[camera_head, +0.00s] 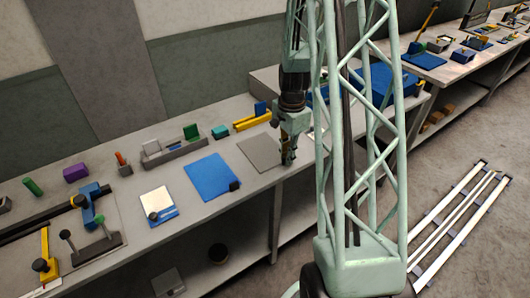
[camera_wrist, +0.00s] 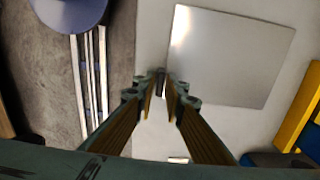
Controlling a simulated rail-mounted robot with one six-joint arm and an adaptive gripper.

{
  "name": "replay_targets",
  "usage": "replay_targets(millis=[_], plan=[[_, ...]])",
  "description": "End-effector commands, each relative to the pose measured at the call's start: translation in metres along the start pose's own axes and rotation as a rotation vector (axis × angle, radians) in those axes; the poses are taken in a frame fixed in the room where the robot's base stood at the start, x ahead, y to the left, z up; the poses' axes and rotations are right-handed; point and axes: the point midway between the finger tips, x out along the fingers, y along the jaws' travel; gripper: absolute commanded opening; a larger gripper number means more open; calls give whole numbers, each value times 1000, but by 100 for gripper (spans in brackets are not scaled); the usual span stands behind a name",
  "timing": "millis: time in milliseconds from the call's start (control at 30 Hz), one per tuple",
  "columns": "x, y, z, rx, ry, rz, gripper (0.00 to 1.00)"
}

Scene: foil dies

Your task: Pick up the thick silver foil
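A flat silver-grey square sheet (camera_head: 260,152) lies on the bench near its front edge. In the wrist view the sheet (camera_wrist: 230,55) is bright silver and fills the upper right. A small dark block (camera_wrist: 160,82) stands at the sheet's left edge, near its lower corner. My gripper (camera_head: 288,161) is low over the front edge of the bench, beside the sheet. In the wrist view my gripper (camera_wrist: 158,103) is open, its fingertips on either side of the line to the dark block. I cannot tell whether they touch it.
A blue plate (camera_head: 208,176) with a black knob lies left of the sheet. A yellow bar (camera_head: 253,120) lies behind it, also in the wrist view (camera_wrist: 302,105). A grey block fixture (camera_head: 175,150) stands farther left. The bench edge and floor (camera_wrist: 60,100) are close on the wrist view's left.

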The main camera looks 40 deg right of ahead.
Motion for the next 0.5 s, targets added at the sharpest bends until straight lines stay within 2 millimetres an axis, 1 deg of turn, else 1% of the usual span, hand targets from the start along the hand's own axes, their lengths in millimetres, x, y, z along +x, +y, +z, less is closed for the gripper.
replay_targets(millis=[33, 100, 500], plan=[[0, 0, 0, 0, 0, 0, 6], [0, 0, 0, 0, 0, 0, 0], [-1, 0, 0, 0, 0, 0, 0]])
